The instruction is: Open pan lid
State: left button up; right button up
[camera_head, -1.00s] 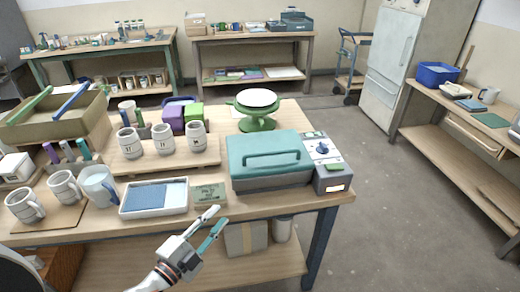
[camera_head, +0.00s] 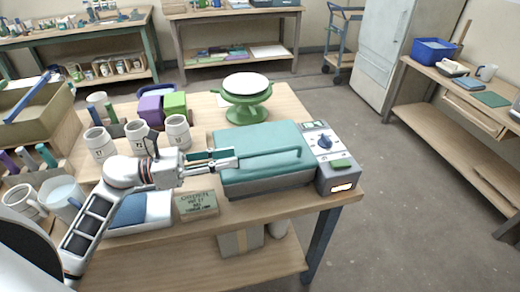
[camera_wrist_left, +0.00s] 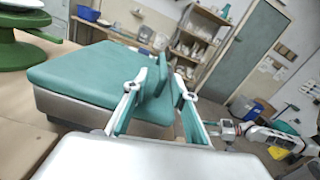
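The pan (camera_head: 262,187) is a grey box-shaped cooker with a teal lid (camera_head: 240,140) resting closed on it. A long teal handle (camera_head: 275,157) runs across the lid. My left gripper (camera_head: 232,158) is at the left end of this handle, just above the lid. In the left wrist view the lid (camera_wrist_left: 85,80) fills the middle left. The two fingers (camera_wrist_left: 160,88) are spread, with the handle (camera_wrist_left: 158,80) seen end-on between them and gaps visible. My right gripper (camera_wrist_left: 225,130) shows small at the right of the left wrist view; its opening is unclear.
A control panel with a blue knob (camera_head: 323,141) adjoins the pan. A green turntable (camera_head: 246,108) stands behind it. Mugs (camera_head: 177,132), a small sign (camera_head: 197,205) and a tray with a blue slab (camera_head: 150,210) lie to the left. The floor at right is clear.

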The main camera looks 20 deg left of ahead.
aim_at(254, 155)
pick_arm(q)
jog(key=shift+w+d+r+p, duration=0.15)
jog(key=shift+w+d+p, duration=0.05)
jog(key=shift+d, duration=0.4)
jog(key=shift+w+d+r+p, duration=0.1)
jog(key=shift+w+d+p, duration=0.1)
jog(key=shift+d, duration=0.4)
jog(key=x, duration=0.3)
jog(key=shift+w+d+p, duration=0.15)
jog(key=shift+d+p, duration=0.1)
jog(key=shift+p, duration=0.05)
jog(key=shift+w+d+f, duration=0.2)
jog(key=shift+w+d, duration=0.25)
jog(key=shift+d, duration=0.15)
pick_arm(e)
jog(key=shift+s+a+r+g, duration=0.15)
jog(key=shift+s+g, duration=0.15)
jog(key=shift+s, duration=0.85)
pick_arm(q)
grip_shut()
pick_arm(e)
jog(key=shift+s, duration=0.1)
